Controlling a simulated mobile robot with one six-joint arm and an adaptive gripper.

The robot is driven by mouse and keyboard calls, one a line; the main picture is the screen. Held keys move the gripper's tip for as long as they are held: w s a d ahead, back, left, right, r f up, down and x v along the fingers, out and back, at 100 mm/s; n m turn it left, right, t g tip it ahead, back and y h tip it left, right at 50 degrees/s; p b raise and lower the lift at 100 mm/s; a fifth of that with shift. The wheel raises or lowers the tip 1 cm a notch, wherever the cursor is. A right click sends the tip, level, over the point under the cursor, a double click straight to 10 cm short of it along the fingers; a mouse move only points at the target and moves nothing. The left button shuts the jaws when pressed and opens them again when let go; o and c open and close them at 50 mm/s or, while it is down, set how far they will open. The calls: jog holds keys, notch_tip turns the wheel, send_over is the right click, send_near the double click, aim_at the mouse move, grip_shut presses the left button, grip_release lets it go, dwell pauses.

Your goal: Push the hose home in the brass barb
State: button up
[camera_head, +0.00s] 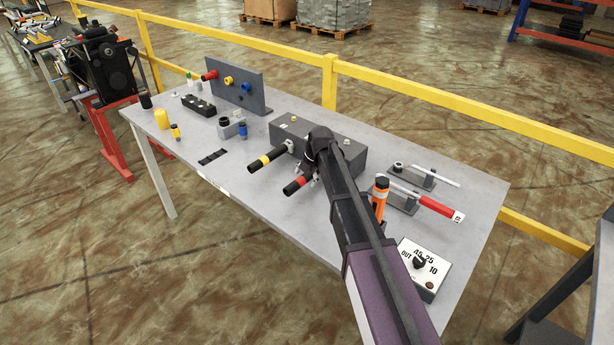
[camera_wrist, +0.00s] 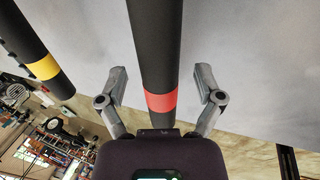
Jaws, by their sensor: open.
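A black hose with a red band (camera_head: 293,187) sticks out from the front of a dark grey block (camera_head: 349,161) on the bench. In the wrist view the red-banded hose (camera_wrist: 155,50) runs between the two fingers of my gripper (camera_wrist: 163,84). The fingers are spread, with a gap on each side of the hose. A second black hose with a yellow band (camera_head: 265,160) lies to its left and meets a pale fitting (camera_head: 289,146) on the block. It also shows in the wrist view (camera_wrist: 35,58). My arm hides the red-banded hose's block end, and I cannot make out the brass barb.
A grey upright panel (camera_head: 245,89) with coloured knobs stands at the back left. An orange tool (camera_head: 380,194) stands upright right of my arm, near a red-handled tool (camera_head: 435,207) and a switch box (camera_head: 423,266).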

aim_at(290, 188)
jog(key=shift+s+a, duration=0.8)
jog(key=shift+s, duration=0.25)
jog(key=shift+s+a, duration=0.85)
jog(key=shift+s, duration=0.25)
jog(key=shift+s+a, duration=0.8)
jog(key=shift+s, duration=0.25)
